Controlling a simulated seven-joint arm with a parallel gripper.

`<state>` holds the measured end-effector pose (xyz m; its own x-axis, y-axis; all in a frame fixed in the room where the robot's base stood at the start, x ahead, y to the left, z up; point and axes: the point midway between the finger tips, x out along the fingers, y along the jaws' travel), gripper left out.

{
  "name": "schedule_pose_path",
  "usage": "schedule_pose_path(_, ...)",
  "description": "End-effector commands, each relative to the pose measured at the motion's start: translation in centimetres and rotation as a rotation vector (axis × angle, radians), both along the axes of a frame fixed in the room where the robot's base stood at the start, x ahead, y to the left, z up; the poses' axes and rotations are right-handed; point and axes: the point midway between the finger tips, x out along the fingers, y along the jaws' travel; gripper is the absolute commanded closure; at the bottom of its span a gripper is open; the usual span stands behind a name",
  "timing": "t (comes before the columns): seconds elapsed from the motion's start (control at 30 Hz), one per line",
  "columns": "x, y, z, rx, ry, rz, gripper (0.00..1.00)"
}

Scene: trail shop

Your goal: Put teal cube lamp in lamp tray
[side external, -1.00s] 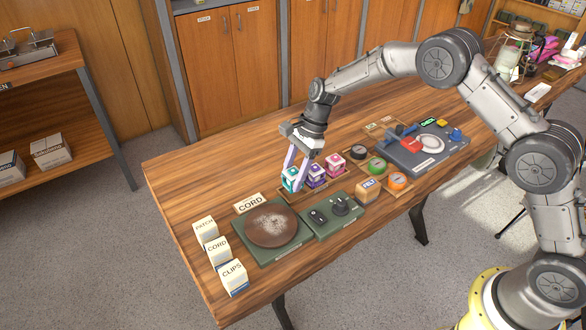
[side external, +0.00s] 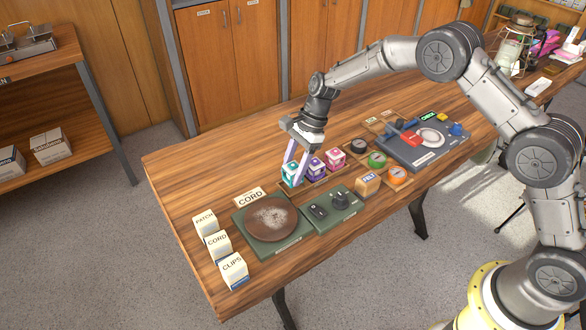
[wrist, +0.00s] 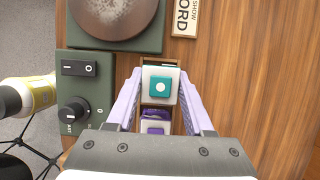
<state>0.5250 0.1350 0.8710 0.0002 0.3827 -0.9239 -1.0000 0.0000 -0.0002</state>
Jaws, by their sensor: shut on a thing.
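The teal cube lamp (side external: 291,174), white with a teal top, stands at the left end of the row of lamps. In the wrist view the teal cube lamp (wrist: 160,85) shows a teal button on top. My gripper (side external: 296,168) points down over it; its lilac fingers (wrist: 160,98) are shut on the lamp's two sides. The wooden lamp tray (side external: 325,181) holds a purple lamp (side external: 316,168) and a pink lamp (side external: 335,159). The teal lamp is at the tray's left end, upright; whether its base rests on the tray floor is hidden.
A green switch panel (side external: 322,221) and a brown round pad (side external: 268,222) lie close by. A CORD sign (side external: 250,197) and PATCH, CORD and CLIPS boxes (side external: 234,270) stand to the left. Tape rolls (side external: 398,175) and a grey device (side external: 425,150) lie right. The back left tabletop is clear.

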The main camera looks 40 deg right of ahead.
Motion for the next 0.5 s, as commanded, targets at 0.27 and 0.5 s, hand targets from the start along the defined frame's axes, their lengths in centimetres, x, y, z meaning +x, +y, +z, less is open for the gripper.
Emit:
schedule_pose_path(0.27, 0.01, 0.01, -0.22, 0.000, 0.000, 0.000, 1.00)
schedule_pose_path(0.5, 0.01, 0.01, -0.84, 0.001, 0.000, 0.000, 1.00)
